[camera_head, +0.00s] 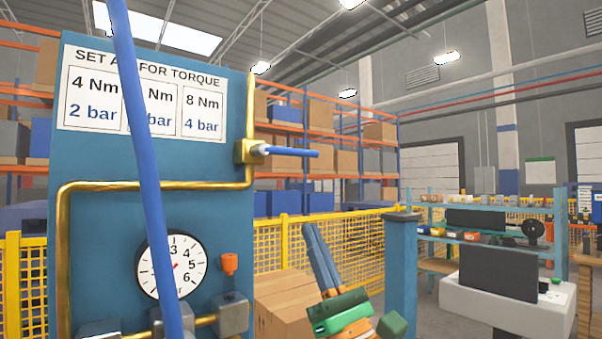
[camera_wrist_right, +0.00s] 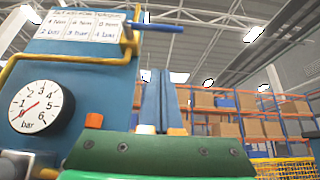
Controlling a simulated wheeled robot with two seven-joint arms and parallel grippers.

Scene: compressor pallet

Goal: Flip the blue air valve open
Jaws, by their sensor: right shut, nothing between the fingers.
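The blue air valve has a brass body (camera_head: 250,151) on the gold pipe, at the right edge of the blue panel (camera_head: 225,100). Its blue lever (camera_head: 292,152) points sideways to the right, across the pipe. In the right wrist view the lever (camera_wrist_right: 170,28) shows near the top, beyond the fingertips. My right gripper (camera_head: 308,229) is shut and empty, its fingers pointing up, below the lever and apart from it in the picture. Its fingers (camera_wrist_right: 160,75) also show in the right wrist view. My left gripper is not in view.
A blue hose (camera_head: 145,130) hangs in front of the panel and partly covers the torque sign (camera_head: 190,105) and pressure gauge (camera_head: 160,265). An orange knob (camera_head: 229,263) sits right of the gauge. Cardboard boxes (camera_head: 280,300) and a yellow fence (camera_head: 350,247) stand behind my gripper.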

